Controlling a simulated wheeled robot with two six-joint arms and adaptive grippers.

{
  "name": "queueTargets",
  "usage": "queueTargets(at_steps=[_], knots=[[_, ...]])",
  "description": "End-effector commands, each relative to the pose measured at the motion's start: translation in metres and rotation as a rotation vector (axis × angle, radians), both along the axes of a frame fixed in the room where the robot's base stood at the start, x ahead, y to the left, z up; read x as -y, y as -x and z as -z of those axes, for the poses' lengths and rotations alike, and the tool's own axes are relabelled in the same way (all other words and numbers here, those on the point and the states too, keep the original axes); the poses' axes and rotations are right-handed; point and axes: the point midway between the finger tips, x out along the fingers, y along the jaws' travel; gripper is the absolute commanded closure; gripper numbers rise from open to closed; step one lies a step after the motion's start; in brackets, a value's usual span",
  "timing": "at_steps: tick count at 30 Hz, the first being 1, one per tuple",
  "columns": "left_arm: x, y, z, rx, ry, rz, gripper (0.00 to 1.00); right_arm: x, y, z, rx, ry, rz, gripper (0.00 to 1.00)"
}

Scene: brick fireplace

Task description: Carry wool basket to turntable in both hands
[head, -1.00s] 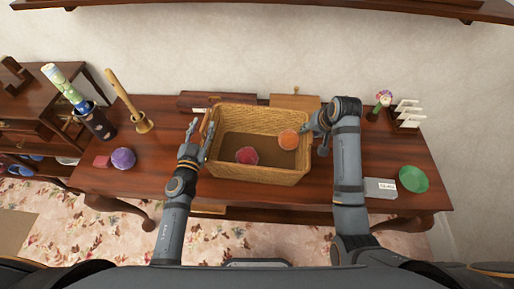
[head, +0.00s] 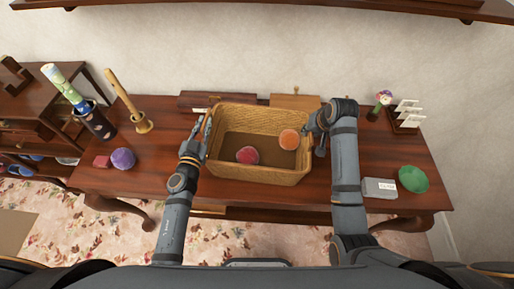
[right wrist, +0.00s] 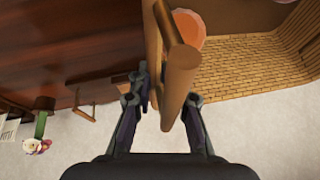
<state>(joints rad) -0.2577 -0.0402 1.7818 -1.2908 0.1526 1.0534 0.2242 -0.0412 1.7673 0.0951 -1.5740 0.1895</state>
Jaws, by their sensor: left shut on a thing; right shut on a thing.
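The wicker wool basket (head: 260,174) stands on the dark wooden table, with a red wool ball (head: 247,155) and an orange wool ball (head: 289,139) inside. The orange ball also shows in the right wrist view (right wrist: 190,28). My left gripper (head: 207,130) is shut on the basket's left side; its grip is small in the head view. My right gripper (head: 318,126) is shut on the basket's right handle. The right wrist view shows its fingers (right wrist: 167,95) on either side of the wooden handle (right wrist: 181,78). I cannot pick out a turntable with certainty.
A green dish (head: 413,179), grey box (head: 380,188) and card rack (head: 407,117) are right. Wooden boxes (head: 295,102) stand behind.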

Motion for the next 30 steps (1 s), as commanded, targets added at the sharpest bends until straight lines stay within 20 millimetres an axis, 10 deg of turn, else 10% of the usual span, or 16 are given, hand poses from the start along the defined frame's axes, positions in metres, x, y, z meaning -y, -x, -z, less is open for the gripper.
queueTargets(at_steps=[30], knots=[[-0.003, -0.001, -0.051, -0.002, -0.003, -0.011, 1.00, 0.006, -0.001, -0.051, 0.002, 0.016, 0.010, 1.00]])
